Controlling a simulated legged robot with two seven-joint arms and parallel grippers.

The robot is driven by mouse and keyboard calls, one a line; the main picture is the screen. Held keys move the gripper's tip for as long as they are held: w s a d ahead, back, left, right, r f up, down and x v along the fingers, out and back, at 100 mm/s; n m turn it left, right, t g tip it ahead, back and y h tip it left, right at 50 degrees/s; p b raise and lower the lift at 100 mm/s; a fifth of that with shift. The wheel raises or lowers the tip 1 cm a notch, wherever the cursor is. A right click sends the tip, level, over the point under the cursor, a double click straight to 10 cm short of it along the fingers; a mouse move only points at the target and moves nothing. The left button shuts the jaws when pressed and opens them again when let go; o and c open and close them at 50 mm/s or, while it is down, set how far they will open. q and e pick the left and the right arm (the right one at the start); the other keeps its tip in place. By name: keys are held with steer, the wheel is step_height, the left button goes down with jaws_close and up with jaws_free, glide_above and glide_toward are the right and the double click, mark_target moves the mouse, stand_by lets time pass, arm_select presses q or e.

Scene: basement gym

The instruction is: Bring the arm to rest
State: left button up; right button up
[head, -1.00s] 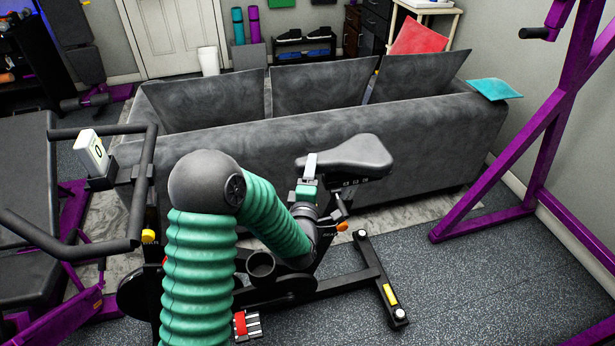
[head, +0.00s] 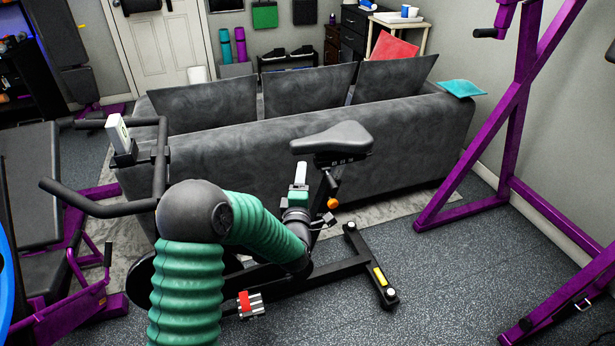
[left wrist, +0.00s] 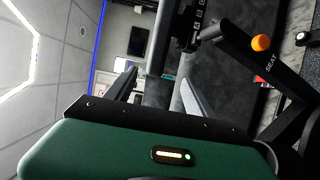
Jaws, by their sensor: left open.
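My left arm, with green ribbed sleeves and a dark grey elbow, rises from the bottom of the head view. Its left gripper (head: 300,172) points upward just below and left of the exercise bike's seat (head: 338,137). The gripper is open. In the left wrist view, its two fingers stand apart (left wrist: 158,80), with a grey bar-like shape showing between or behind them. I cannot tell whether the fingers touch the bike. My right gripper is not in view.
The bike's orange seat knob (head: 332,204) is close to the right of the gripper. Its handlebars (head: 160,165) are left of my elbow. A grey sofa (head: 410,145) stands behind. A purple rack (head: 475,150) stands right, with clear floor (head: 440,270) nearer.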

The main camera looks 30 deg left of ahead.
arm_select(q)
steer(key=s+d+f+m+g+h, duration=0.3)
steer(key=s+d+f+m, duration=0.15)
steer(key=d+m, duration=0.25)
steer(key=s+d+f+m+g+h, duration=0.3)
steer(key=s+d+m+h, duration=0.15)
steer(key=d+m, duration=0.2)
steer(key=s+d+f+m+g, duration=0.15)
steer(key=s+m+g, duration=0.25)
steer(key=s, duration=0.5)
steer(key=s+d+f+m+g, duration=0.1)
steer(key=s+f+m+g, duration=0.3)
steer(key=s, duration=0.6)
step_height(320, 180, up, 21)
steer(key=s+m+p, duration=0.1)
steer(key=p, duration=1.9)
steer(key=shift+s+d+m, duration=0.15)
steer(key=shift+s+m, duration=0.2)
steer(key=shift+s, duration=0.05)
steer(key=shift+c, duration=0.3)
